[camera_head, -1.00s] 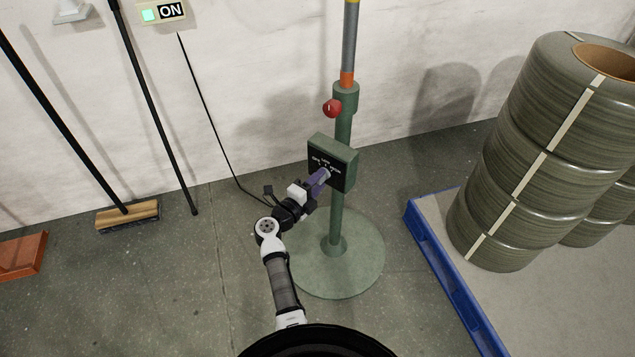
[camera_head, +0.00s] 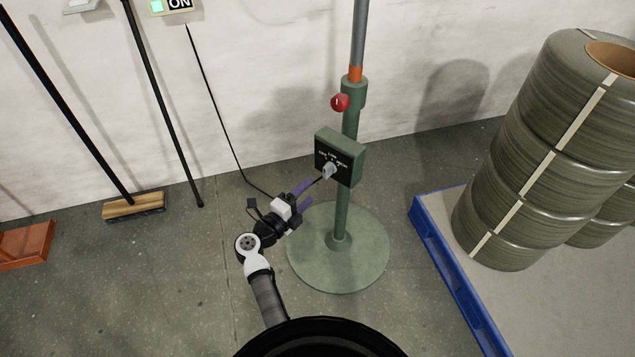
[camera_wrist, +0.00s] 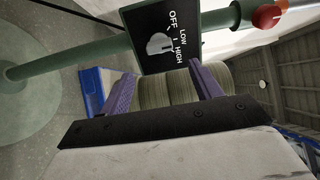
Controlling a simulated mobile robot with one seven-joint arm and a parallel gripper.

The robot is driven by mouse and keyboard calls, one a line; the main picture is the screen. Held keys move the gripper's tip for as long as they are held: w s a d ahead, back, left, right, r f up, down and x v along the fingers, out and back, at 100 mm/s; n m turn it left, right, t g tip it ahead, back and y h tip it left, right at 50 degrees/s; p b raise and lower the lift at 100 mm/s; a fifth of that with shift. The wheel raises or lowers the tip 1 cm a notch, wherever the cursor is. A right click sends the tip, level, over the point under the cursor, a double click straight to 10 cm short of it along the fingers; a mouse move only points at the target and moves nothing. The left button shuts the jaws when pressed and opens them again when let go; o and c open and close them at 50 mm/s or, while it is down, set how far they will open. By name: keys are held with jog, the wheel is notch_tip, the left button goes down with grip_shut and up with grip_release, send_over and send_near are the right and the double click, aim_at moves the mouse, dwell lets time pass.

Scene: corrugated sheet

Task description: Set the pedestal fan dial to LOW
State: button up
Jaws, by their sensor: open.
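The pedestal fan's dark control panel (camera_head: 319,160) is on the front of a green box on the green post. In the wrist view the panel (camera_wrist: 150,18) reads OFF, LOW and HIGH. Its pale dial knob (camera_head: 328,171) also shows in the wrist view (camera_wrist: 158,44); I cannot tell for certain which label it points to. My gripper (camera_head: 308,192) is open and empty, a short way down and left of the knob and apart from it. In the wrist view its purple fingers (camera_wrist: 163,80) are spread, with the knob beyond them.
A red knob (camera_head: 340,102) sits higher on the post, above the round green base (camera_head: 340,262). A blue-edged pallet (camera_head: 455,275) with stacked wrapped coils (camera_head: 520,170) stands at right. A broom (camera_head: 133,206) leans at left. A thin black cord (camera_head: 215,100) hangs down the wall.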

jog(key=v, duration=0.5)
jog(key=shift+s+a, duration=0.15)
jog(key=shift+s, duration=0.05)
